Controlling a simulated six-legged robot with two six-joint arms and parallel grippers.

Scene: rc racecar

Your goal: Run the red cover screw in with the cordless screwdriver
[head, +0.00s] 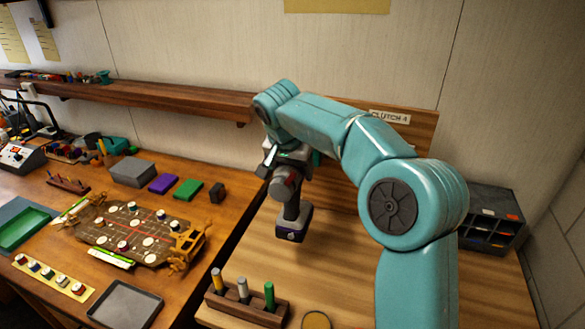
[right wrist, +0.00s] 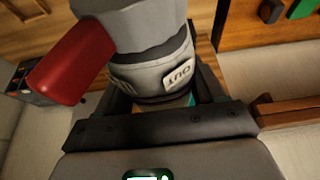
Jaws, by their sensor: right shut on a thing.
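My right gripper (head: 284,160) is shut on the grey cordless screwdriver (head: 291,212), held in front of the wooden panel with its dark battery base down. In the right wrist view, the screwdriver (right wrist: 150,65) sits between the jaws (right wrist: 160,100), showing a red part and an "OUT" label. The brown car chassis (head: 118,233) lies on the left bench, bearing several pale discs and coloured pieces. A small red piece (head: 123,246) shows near its front edge; I cannot tell whether it is the red cover screw. A cream strip (head: 68,290) with several coloured pieces lies in front. My left gripper is out of view.
A grey tray (head: 126,304) and a green tray (head: 24,228) lie on the left bench. A wooden holder (head: 247,306) with three coloured bits stands on the right bench. A grey box (head: 132,171) is behind the chassis; a dark drawer rack (head: 488,212) is at right.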

